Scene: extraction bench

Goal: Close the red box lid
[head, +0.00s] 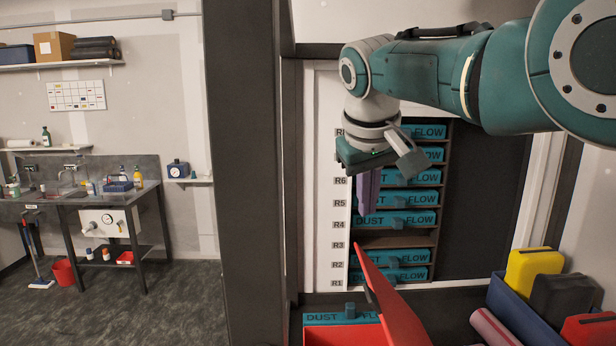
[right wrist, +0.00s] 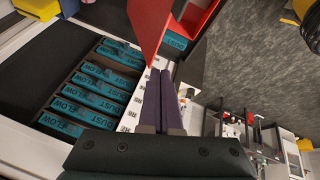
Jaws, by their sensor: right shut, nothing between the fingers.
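The red box (head: 340,338) is at the bottom of the head view, cut off by the frame's edge. Its red lid (head: 398,312) stands up, tilted, on the box's right side, so the box is open. A teal "DUST FLOW" cartridge (head: 342,318) shows in the box. In the right wrist view the lid (right wrist: 149,28) is beyond the fingertips, with the box (right wrist: 198,18) to its right. My right gripper (head: 363,212) has purple fingers pointing down, shut and empty, above the lid and apart from it in the head view. My left gripper is not in view.
A rack of teal cartridges (head: 395,220) stands behind my right gripper. A blue bin (head: 520,312) with yellow, black and red cases is right of the lid. A dark pillar (head: 245,180) stands on the left, with a sink bench (head: 90,195) farther off.

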